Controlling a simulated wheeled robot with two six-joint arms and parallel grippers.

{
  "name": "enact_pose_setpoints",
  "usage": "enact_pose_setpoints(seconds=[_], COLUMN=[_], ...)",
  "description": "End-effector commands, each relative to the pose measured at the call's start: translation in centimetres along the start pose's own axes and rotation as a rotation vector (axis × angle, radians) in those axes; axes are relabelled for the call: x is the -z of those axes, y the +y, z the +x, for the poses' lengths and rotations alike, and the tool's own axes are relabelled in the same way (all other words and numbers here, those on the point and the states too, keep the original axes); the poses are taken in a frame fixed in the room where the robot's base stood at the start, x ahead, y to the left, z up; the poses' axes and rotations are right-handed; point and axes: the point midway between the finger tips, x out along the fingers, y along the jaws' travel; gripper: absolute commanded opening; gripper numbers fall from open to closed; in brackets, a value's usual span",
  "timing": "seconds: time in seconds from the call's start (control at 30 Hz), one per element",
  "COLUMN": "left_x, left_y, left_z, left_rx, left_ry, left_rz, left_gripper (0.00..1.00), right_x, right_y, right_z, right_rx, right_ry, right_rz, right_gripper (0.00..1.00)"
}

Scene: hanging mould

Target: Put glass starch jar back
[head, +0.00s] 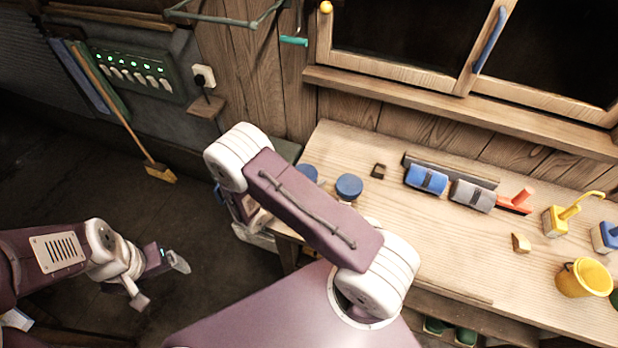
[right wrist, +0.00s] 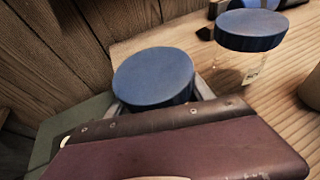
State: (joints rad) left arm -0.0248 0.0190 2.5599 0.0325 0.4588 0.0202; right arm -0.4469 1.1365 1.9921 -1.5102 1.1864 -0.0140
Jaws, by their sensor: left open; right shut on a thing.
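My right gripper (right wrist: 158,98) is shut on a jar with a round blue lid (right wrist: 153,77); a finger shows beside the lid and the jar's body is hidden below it. In the head view this lid (head: 306,172) shows partly behind my right arm, at the bench's left end, and the right gripper is hidden. A second blue-lidded jar (head: 348,187) stands to its right on the bench. In the right wrist view its lid (right wrist: 250,30) sits above clear glass with a pale label (right wrist: 253,72). I cannot read it. My left gripper (head: 160,283) is open and empty, low over the floor.
A window sill (head: 450,102) runs behind. A broom (head: 125,120) leans at left.

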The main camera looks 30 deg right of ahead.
Motion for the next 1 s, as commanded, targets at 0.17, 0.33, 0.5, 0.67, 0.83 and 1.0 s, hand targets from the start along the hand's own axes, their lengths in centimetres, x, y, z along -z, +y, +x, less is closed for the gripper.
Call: enact_pose_setpoints(seconds=[0.17,0.33,0.5,0.67,0.83,1.0], left_x=[0.0,0.0,0.0,-0.1,-0.2,-0.2], left_y=[0.0,0.0,0.0,0.0,0.0,0.0], left_z=[0.2,0.2,-0.5,0.7,1.4,2.0], left_rx=[0.000,0.000,0.000,0.000,0.000,0.000], left_ry=[0.000,0.000,0.000,0.000,0.000,0.000], left_rz=[0.000,0.000,0.000,0.000,0.000,0.000], left_gripper=[0.86,0.86,0.86,0.86,0.86,0.86], right_x=[0.2,0.1,-0.5,0.1,0.1,0.0], right_y=[0.0,0.0,0.0,0.1,0.2,0.1], right_z=[0.1,0.1,-0.2,-2.6,-6.3,-9.6], right_rx=[0.000,0.000,0.000,-0.006,-0.006,-0.005], right_ry=[0.000,0.000,0.000,0.000,0.000,0.001], right_rz=[0.000,0.000,0.000,0.001,0.002,0.002], right_gripper=[0.82,0.82,0.82,0.82,0.82,0.82])
